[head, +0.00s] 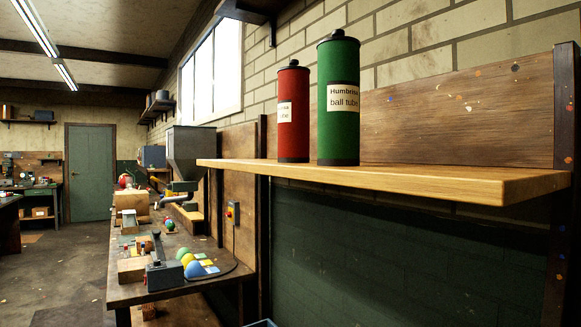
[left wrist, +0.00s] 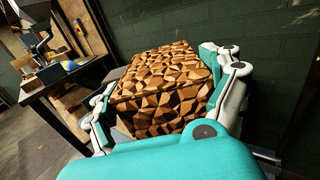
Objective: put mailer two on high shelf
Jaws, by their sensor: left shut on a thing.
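A box-shaped mailer (left wrist: 165,88) with a brown and tan faceted pattern fills the middle of the left wrist view. My left gripper (left wrist: 170,75) is shut on it, with teal and white fingers along its left and right sides. No label or number shows on the faces in view. The high shelf (head: 400,178) is a light wooden board along the wall in the head view. The mailer and both grippers are out of the head view.
A red tube (head: 292,130) and a taller green ball tube (head: 338,125) stand upright on the shelf's left half. The shelf's right half is bare. A cluttered workbench (head: 150,290) stands below, to the left. A window (head: 211,72) is behind.

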